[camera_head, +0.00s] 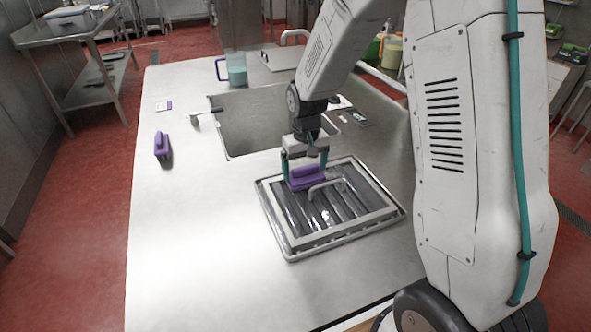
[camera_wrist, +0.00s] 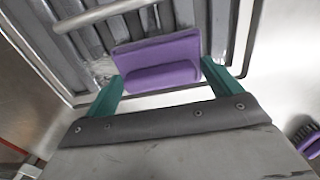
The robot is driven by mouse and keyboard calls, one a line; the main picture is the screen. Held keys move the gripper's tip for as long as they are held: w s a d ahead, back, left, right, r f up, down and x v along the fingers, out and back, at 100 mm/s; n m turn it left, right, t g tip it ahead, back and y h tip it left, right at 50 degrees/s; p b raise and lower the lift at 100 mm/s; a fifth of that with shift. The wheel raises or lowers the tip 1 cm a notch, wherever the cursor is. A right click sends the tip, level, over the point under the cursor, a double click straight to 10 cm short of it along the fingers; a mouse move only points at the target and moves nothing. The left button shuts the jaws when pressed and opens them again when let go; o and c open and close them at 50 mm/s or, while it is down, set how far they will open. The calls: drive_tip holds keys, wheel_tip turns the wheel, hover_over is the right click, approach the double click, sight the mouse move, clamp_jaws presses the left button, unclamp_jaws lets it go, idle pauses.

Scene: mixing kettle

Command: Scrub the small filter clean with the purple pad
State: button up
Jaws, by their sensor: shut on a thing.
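The small filter (camera_head: 368,225) is a metal baffle panel with dark slats and a bar handle (camera_head: 326,187). It lies in a shallow tray (camera_head: 293,256) on the steel counter. In the wrist view the filter's slats (camera_wrist: 65,55) show at the upper left, with whitish smears near the pad. My gripper (camera_head: 304,180) is shut on the purple pad (camera_head: 309,176), with a teal finger at each end of it. The pad is over the filter's far part, close beside the handle. It also shows in the wrist view (camera_wrist: 158,60). Whether its underside touches the slats is hidden.
The counter's front left is clear.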

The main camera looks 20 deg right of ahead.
sight(295, 169)
drive_tip(key=shift+d, duration=5.2)
drive_tip(key=a, duration=1.4)
drive_tip(key=shift+d+f, duration=0.2)
drive_tip(key=shift+d, duration=3.5)
drive_tip(key=d, duration=0.5)
drive_tip(key=shift+s+d, duration=0.1)
drive_tip(key=shift+d, duration=0.15)
drive_tip(key=shift+d+r, duration=0.15)
drive_tip(key=shift+d, duration=0.45)
drive_tip(key=shift+a, duration=3.75)
drive_tip(key=a, duration=0.6)
drive_tip(key=shift+f, duration=0.2)
drive_tip(key=shift+a, duration=0.3)
drive_tip(key=shift+c, duration=0.3)
